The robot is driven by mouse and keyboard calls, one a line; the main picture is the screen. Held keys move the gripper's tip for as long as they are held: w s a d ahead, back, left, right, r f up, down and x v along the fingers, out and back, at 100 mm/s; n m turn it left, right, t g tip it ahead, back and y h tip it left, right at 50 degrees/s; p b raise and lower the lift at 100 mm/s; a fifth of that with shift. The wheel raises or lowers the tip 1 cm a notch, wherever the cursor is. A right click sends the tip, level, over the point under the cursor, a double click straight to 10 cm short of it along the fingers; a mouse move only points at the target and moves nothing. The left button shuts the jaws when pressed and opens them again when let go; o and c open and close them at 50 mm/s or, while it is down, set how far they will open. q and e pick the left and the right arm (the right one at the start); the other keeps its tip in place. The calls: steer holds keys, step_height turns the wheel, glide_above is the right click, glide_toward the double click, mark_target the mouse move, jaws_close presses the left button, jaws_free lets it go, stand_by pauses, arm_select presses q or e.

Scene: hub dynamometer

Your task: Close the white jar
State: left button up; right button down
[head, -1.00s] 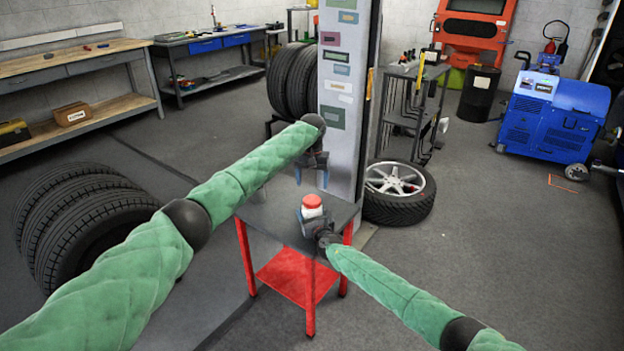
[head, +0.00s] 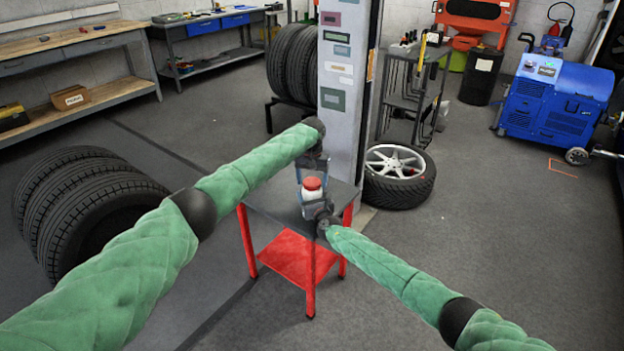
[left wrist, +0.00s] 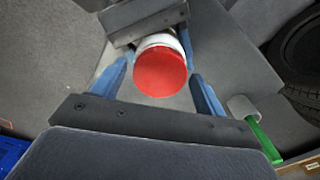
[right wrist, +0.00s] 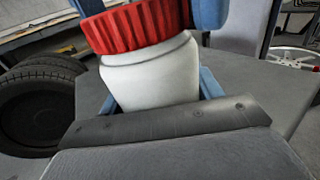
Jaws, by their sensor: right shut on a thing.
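The white jar (head: 312,196) stands upright over the small table, with the red lid (head: 312,183) on its top. The right wrist view shows the white body (right wrist: 150,78) and the ribbed lid (right wrist: 140,28) close up. I cannot tell whether the lid is screwed tight. My right gripper (head: 316,207) is shut on the jar body from the front right. My left gripper (left wrist: 159,74) is above the jar, pointing down, its blue fingers apart on both sides of the lid. Small gaps seem to show between fingers and lid.
The grey table top (head: 268,207) on red legs is small. A green and white item (left wrist: 258,130) shows beside the left gripper. A grey pillar (head: 345,90) and a wheel (head: 398,176) stand just behind. Stacked tires (head: 85,200) lie at the left.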

arm_select(q)
steer(key=c, duration=0.9)
steer(key=o, duration=1.1)
steer(key=shift+o, duration=0.2)
step_height(320, 180, up, 12)
arm_select(e)
steer(key=shift+c, duration=1.2)
jaws_free()
